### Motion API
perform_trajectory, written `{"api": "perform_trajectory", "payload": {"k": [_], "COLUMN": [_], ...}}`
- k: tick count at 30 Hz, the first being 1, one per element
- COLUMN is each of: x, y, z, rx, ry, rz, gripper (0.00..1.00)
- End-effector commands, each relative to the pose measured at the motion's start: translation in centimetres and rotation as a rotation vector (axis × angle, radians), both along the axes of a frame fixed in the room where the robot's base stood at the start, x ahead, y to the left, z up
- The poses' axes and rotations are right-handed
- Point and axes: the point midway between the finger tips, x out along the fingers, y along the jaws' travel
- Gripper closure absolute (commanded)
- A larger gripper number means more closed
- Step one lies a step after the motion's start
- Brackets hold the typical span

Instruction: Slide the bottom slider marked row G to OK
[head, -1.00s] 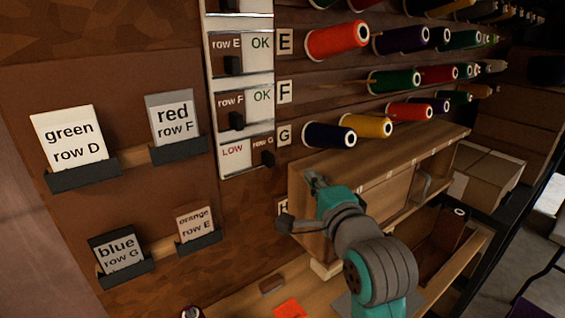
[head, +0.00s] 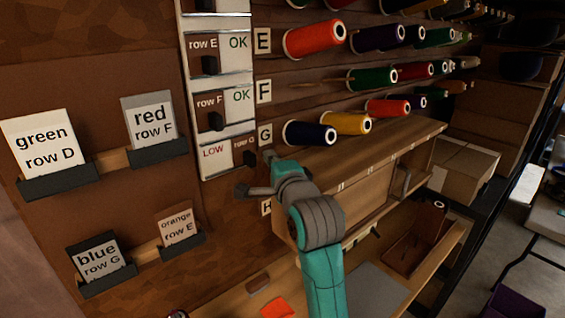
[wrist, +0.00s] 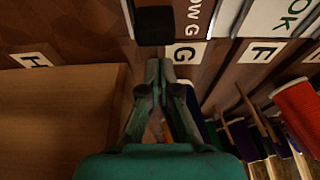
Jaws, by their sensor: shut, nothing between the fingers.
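The row G slider (head: 239,143) is the bottom one on the wall strip. Its brown plate sits at the right of its slot, with the red word LOW (head: 213,152) showing at the left. Its black knob (head: 250,158) sticks out; in the wrist view the knob (wrist: 155,25) lies just beyond my fingertips. My gripper (head: 268,155) is shut and empty, close to the right of the knob. It also shows shut in the wrist view (wrist: 158,66). I cannot tell whether the fingertips touch the knob.
Sliders row E (head: 203,48) and row F (head: 208,104) above sit left and show OK. Thread spools (head: 310,134) stick out at the right. A wooden box (head: 370,165) stands below them. Label cards (head: 41,145) hang at the left.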

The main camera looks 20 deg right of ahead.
Motion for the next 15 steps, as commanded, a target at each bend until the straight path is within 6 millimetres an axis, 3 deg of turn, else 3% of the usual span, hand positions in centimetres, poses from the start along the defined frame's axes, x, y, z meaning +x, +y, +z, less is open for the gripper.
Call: {"api": "perform_trajectory", "payload": {"k": [6,15], "x": [-0.6,-0.7], "y": [1.7,1.9], "z": [0.0,0.0], "rx": [-0.001,0.0], "ry": [0.001,0.001], "rz": [0.0,-0.002], "gripper": [1.0,1.0]}}
